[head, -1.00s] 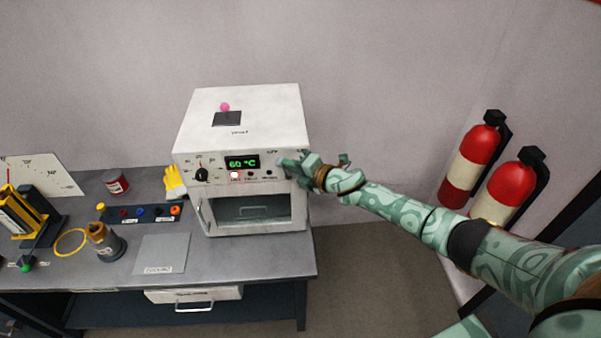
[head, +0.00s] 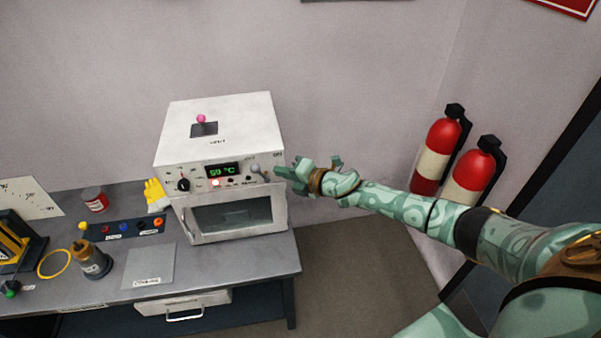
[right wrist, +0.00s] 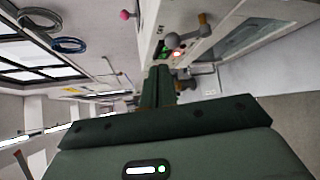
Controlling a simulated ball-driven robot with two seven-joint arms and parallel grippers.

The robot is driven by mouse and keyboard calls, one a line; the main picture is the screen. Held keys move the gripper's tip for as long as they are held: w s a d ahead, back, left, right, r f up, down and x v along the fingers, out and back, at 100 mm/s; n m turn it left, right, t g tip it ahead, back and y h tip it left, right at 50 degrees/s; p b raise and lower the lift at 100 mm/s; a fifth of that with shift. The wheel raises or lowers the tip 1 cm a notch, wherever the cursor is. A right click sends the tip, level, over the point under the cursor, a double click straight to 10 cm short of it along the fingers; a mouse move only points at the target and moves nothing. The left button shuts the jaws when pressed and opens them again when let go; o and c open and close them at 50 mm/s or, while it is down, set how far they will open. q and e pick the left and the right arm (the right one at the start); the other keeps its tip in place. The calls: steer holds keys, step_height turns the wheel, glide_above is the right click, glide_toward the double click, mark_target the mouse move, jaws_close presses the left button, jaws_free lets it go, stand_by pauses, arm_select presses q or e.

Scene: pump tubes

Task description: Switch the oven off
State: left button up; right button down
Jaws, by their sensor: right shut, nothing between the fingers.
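The white oven (head: 222,118) stands on the grey bench. Its front panel has a green display (head: 222,170) that seems to read 59 °C, a lit red lamp (head: 216,183), a black dial (head: 183,185) and a grey ball-tipped switch (head: 256,168) at the right end. The switch also shows in the right wrist view (right wrist: 173,41), beyond the fingers. My right gripper (head: 279,173) is shut and empty, just right of the switch near the panel's right edge; no contact is visible. My left gripper is out of view.
A pink-knobbed lever (head: 201,120) stands on the oven's top. A yellow glove (head: 155,194), a button strip (head: 125,229) and a brown bottle (head: 92,260) are left of it. Two red fire extinguishers (head: 437,150) hang at the right. Floor right of the bench is clear.

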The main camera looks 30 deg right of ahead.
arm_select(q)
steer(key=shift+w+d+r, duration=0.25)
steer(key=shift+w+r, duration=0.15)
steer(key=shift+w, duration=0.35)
arm_select(e)
steer(key=v, duration=0.2)
steer(key=r+v, duration=0.1)
steer(key=v, duration=0.2)
steer(key=shift+s, duration=0.1)
steer(key=shift+s, duration=0.1)
